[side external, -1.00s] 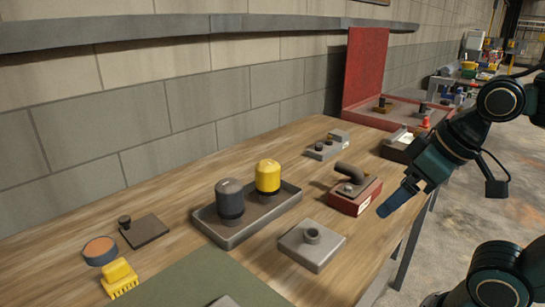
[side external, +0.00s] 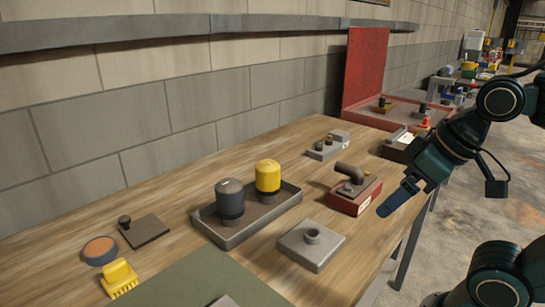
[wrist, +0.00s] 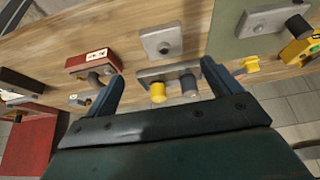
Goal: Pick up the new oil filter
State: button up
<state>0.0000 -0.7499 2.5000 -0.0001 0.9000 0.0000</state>
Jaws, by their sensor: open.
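Two upright canisters shaped like oil filters stand in a shallow grey tray (side external: 228,240). One is yellow (side external: 268,176) and one is dark grey (side external: 230,198); no readable mark shows which is the new oil filter. In the wrist view the yellow canister (wrist: 158,91) and the dark one (wrist: 188,85) lie between my finger lines, further off. My gripper (wrist: 162,70) is open and empty. In the side view its blue finger (side external: 398,198) is over the table's right edge, well apart from the tray.
A yellow brush (side external: 119,279), a round tin (side external: 100,250) and a dark plate (side external: 145,231) lie left. An open red case (side external: 368,70) stands behind.

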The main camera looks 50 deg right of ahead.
dwell(0.7)
jog(key=w+r+n+g, duration=0.2)
jog(key=w+r+n, duration=0.3)
jog(key=w, duration=0.5)
jog(key=n+g, duration=0.4)
jog(key=n, duration=0.5)
send_over(267, 163)
notch_tip(267, 163, down, 5)
jog(key=shift+f, duration=0.15)
jog(key=shift+s+f, duration=0.1)
jog(key=shift+f, duration=4.2)
